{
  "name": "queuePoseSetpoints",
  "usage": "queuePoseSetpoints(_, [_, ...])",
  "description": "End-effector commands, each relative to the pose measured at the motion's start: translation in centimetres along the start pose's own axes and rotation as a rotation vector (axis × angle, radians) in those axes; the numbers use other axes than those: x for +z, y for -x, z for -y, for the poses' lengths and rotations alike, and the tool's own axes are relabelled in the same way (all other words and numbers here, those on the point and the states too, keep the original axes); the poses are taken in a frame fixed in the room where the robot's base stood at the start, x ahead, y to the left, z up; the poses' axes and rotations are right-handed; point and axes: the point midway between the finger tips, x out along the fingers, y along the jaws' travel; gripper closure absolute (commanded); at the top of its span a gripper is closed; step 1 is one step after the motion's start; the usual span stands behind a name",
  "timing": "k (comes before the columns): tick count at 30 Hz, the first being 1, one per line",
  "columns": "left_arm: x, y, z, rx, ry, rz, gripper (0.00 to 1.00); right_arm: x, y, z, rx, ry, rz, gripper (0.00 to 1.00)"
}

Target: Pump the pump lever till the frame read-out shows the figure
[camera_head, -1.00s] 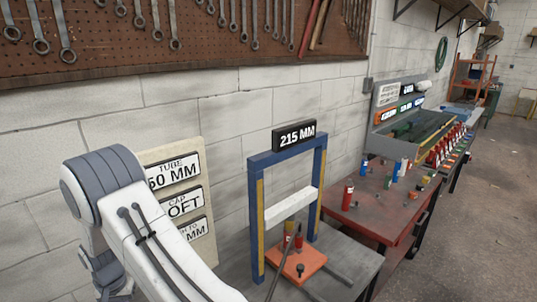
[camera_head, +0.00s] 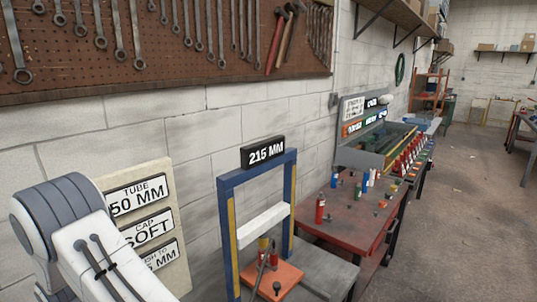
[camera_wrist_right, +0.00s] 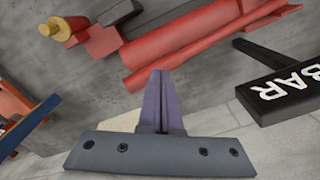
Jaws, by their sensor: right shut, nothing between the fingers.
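In the head view a blue press frame (camera_head: 226,230) stands on a grey bench, with a white crossbar (camera_head: 263,226) across it. An orange plate (camera_head: 288,276) sits low in the frame. A signboard (camera_head: 172,172) at the left reads TUBE 50 MM and CAP SOFT; its lowest card is partly covered by my arm. In the right wrist view my right gripper (camera_wrist_right: 160,72) is shut and empty. Long red bars (camera_wrist_right: 205,45) lie beyond it; I cannot tell whether one is the pump lever. My left gripper is not in view.
A black sign reading BAR (camera_wrist_right: 290,85) is at the right of the wrist view. A red table (camera_head: 345,232) with small bottles and parts stands right of the frame. A pegboard of wrenches (camera_head: 60,70) hangs above. Open floor (camera_head: 460,230) lies at the right.

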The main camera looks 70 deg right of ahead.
Motion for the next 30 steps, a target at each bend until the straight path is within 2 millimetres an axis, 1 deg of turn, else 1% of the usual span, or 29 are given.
queuePoseSetpoints(1, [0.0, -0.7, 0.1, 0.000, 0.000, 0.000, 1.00, 0.1, -0.9, -0.1, 0.002, 0.000, 0.003, 1.00])
queuePoseSetpoints(3, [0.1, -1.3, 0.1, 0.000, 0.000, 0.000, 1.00, 0.1, -1.9, -0.1, 0.002, 0.000, 0.003, 1.00])
queuePoseSetpoints(21, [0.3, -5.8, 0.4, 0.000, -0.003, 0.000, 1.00, 0.0, -8.4, -0.1, 0.001, 0.000, 0.002, 1.00])
queuePoseSetpoints(22, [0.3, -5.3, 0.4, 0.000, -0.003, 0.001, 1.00, 0.0, -7.8, 0.0, 0.000, 0.000, 0.001, 1.00])
queuePoseSetpoints(26, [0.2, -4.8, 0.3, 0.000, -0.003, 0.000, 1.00, 0.0, -7.2, 0.0, 0.000, 0.000, 0.001, 1.00])
queuePoseSetpoints(30, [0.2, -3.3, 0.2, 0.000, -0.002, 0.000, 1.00, 0.0, -5.4, 0.0, 0.000, 0.000, 0.000, 1.00])
